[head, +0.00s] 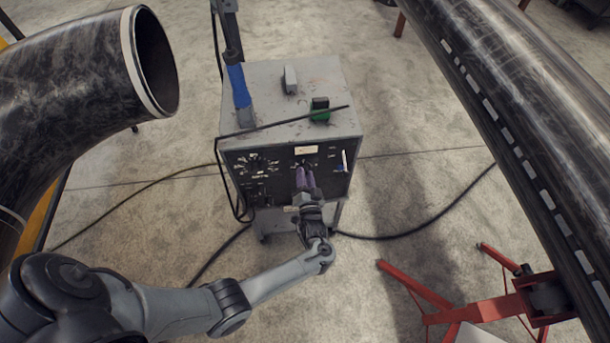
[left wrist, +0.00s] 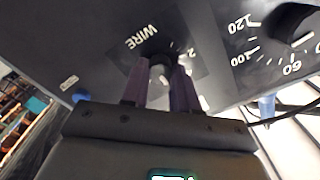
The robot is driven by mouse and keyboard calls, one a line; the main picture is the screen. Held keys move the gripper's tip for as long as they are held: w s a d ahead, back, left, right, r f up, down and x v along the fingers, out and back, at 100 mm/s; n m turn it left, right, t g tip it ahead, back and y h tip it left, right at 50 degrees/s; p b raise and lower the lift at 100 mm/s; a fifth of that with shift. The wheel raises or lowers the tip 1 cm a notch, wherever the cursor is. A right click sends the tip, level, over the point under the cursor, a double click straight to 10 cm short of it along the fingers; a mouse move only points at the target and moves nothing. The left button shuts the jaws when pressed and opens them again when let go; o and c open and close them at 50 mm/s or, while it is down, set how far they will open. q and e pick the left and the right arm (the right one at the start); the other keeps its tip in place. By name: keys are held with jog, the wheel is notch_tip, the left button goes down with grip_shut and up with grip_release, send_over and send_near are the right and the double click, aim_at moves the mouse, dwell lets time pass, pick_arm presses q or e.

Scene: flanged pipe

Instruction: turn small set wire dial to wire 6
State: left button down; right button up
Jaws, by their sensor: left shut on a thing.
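The grey machine (head: 290,80) stands on the floor in the middle of the head view, with a black control panel on its front. In the left wrist view the panel appears upside down, with a small wire dial (left wrist: 160,72) under the label "WIRE". My left gripper (head: 306,172) is at the panel, its purple fingers on either side of this dial. In the left wrist view the fingers of my left gripper (left wrist: 161,80) are shut on the dial's knob. The fingers hide part of the dial, and its setting cannot be read. My right gripper is out of view.
A larger numbered dial (left wrist: 292,22) sits beside the wire dial on the panel. A blue-handled torch (head: 238,86) and a green object (head: 319,108) are on the machine's top. Large pipes (head: 80,85) flank the machine. A red stand (head: 490,310) is at lower right.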

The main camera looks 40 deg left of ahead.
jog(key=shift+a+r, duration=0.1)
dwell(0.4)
pick_arm(q)
jog(key=c, duration=0.9)
grip_release()
jog(key=shift+o, duration=0.2)
